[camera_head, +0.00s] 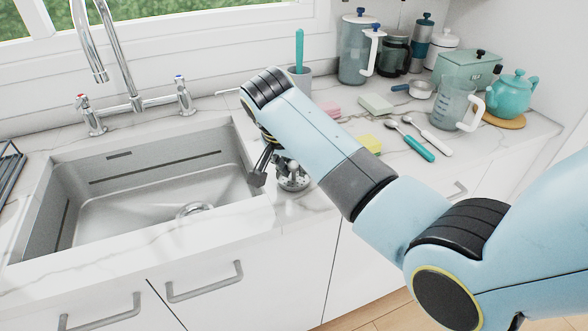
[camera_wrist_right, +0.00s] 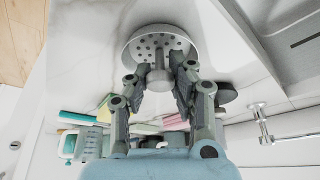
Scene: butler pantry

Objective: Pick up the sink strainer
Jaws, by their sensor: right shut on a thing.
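The sink strainer (camera_head: 292,181) is a round metal piece with holes and a central knob. It is at the counter beside the sink's right edge in the head view, partly hidden by my arm. The right wrist view shows its perforated bowl (camera_wrist_right: 144,46) and the knob between the fingers. My right gripper (camera_wrist_right: 160,84) is shut on the strainer's knob; the gripper also shows in the head view (camera_head: 270,167). I cannot tell whether the strainer touches the counter. My left gripper is not in view.
The sink (camera_head: 140,190) lies open to the left, with a tap (camera_head: 135,100) behind it. Sponges (camera_head: 375,103), two spoons (camera_head: 428,137), a measuring jug (camera_head: 455,105), a teapot (camera_head: 511,92) and canisters stand to the right and back. A holder with a teal brush (camera_head: 299,50) stands behind my arm.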

